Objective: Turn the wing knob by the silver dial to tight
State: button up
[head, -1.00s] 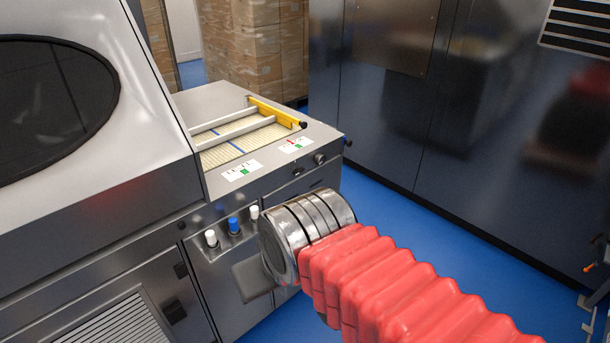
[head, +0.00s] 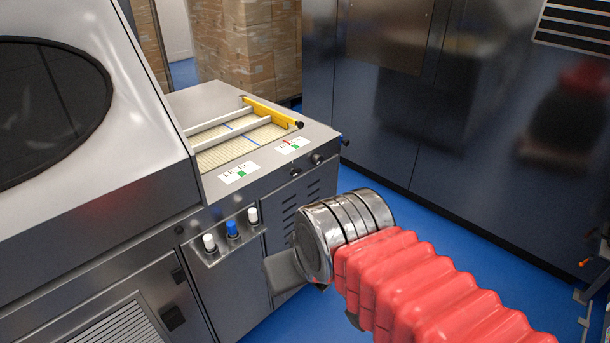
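A round silver-grey dial (head: 317,159) sits on the front face of the machine, near its right corner. A small dark knob (head: 295,171) is just left of it on the same face; it looks like the wing knob, but is too small for me to read which way its wings point. My gripper (head: 283,271) shows only as a grey plate beyond my silver wrist, below and left of the wrist. It is lower than the knobs and apart from them. Its fingertips are not clearly seen, and nothing held is visible.
Label stickers (head: 239,172) with green patches lie on the top edge above the knobs. White and blue bottles (head: 232,229) stand in a front bracket left of my gripper. A yellow bar (head: 271,112) crosses the conveyor.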

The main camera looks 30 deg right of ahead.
aim_at(295, 172)
jog(key=u, duration=0.05)
jog(key=i, duration=1)
jog(key=z, duration=0.05)
